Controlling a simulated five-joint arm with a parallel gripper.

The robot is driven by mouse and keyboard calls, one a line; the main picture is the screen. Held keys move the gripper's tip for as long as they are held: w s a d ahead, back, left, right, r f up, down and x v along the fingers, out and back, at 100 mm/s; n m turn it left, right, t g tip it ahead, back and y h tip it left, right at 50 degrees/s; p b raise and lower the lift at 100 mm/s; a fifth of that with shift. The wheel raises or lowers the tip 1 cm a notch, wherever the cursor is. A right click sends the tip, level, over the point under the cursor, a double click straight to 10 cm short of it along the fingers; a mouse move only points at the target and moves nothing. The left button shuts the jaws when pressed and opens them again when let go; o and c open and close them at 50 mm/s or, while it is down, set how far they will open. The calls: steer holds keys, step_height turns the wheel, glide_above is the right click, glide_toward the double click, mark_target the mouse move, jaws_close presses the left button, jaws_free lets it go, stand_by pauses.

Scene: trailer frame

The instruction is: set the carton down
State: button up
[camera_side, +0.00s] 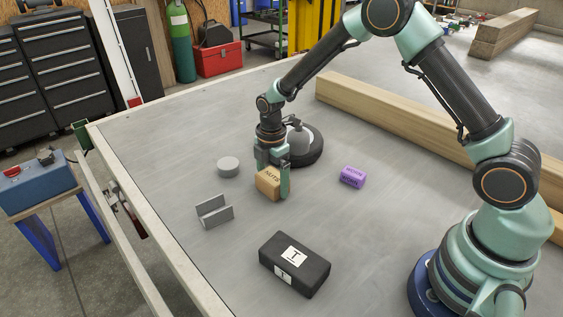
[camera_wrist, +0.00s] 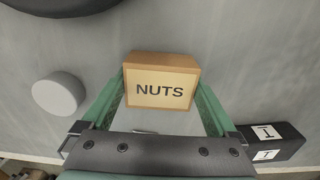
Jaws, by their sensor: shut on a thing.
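The carton (camera_side: 268,182) is a small tan box marked NUTS. It also shows in the wrist view (camera_wrist: 160,91), with its label facing the camera. My gripper (camera_side: 275,180) is shut on it, with one green finger on each side in the wrist view (camera_wrist: 161,95). The carton is at or close above the grey deck (camera_side: 190,142); I cannot tell whether its underside touches.
A grey disc (camera_side: 228,167) and a grey channel bracket (camera_side: 214,211) lie left of the carton. A black box (camera_side: 294,265) lies in front, a purple block (camera_side: 352,177) to the right. A dark wheel-like thing (camera_side: 312,148) is behind. Wooden beams (camera_side: 390,122) line the back right.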

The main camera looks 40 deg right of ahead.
mark_target(273, 176)
steer(key=shift+f, duration=0.1)
steer(key=o, duration=1.3)
steer(key=shift+o, duration=0.2)
step_height(273, 176, up, 12)
steer(key=s+d+r+m+t, duration=0.3)
steer(key=s+r+m, duration=0.5)
steer(key=r, duration=0.3)
steer(key=s+d+r+m+t, duration=0.1)
steer(key=s+d+m+t, duration=0.1)
steer(key=s+m, duration=0.7)
steer(key=shift+s+r+m+t, duration=0.25)
steer(key=shift+r+m+t, duration=0.05)
steer(key=shift+m, duration=0.2)
